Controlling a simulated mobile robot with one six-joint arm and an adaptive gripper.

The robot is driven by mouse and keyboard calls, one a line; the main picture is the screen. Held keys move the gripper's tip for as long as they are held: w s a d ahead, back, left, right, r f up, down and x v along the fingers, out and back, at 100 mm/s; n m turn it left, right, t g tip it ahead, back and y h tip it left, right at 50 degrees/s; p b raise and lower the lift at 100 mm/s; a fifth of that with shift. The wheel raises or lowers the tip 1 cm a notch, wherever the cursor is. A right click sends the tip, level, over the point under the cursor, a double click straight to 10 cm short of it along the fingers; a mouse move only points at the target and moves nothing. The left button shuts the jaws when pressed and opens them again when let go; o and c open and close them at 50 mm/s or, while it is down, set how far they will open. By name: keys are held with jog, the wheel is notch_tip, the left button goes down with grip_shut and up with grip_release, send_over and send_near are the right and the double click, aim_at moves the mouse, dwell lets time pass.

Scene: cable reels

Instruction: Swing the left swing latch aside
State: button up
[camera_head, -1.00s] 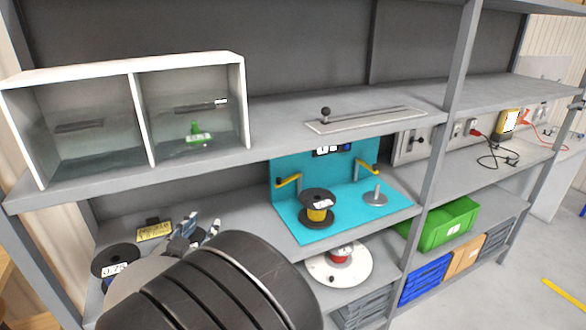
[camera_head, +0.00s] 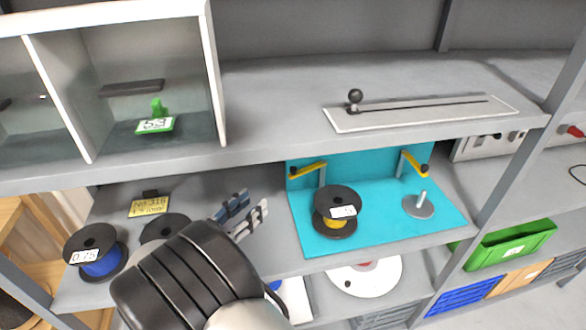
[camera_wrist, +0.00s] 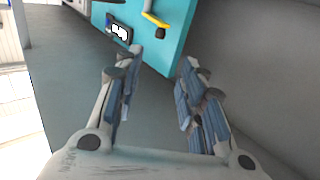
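The left swing latch (camera_head: 308,169) is a yellow bar with a dark knob on a grey post, at the left back of the turquoise panel and mat (camera_head: 290,215). It also shows in the wrist view (camera_wrist: 156,19), above and ahead of the fingers. A second yellow latch (camera_head: 414,164) stands on the right. A black reel with yellow cable (camera_head: 338,224) sits between them, below and in front of the left latch. My gripper (camera_head: 247,204) is left of the mat, apart from the latch. In the wrist view my gripper (camera_wrist: 166,62) is open and empty.
A blue-cable reel (camera_head: 97,262) and another reel stand to the left on the same shelf, by a yellow label (camera_head: 148,205). A flat disc with a pin (camera_head: 419,207) is on the mat's right. The upper shelf (camera_head: 270,130) runs above the latches.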

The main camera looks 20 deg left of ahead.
aim_at(291, 170)
jog(key=b+x, duration=0.2)
jog(key=x, duration=1.3)
jog(key=shift+w+d+f+b, duration=0.1)
jog(key=shift+w+d+b, duration=0.05)
jog(key=shift+w+b, duration=0.15)
grip_shut()
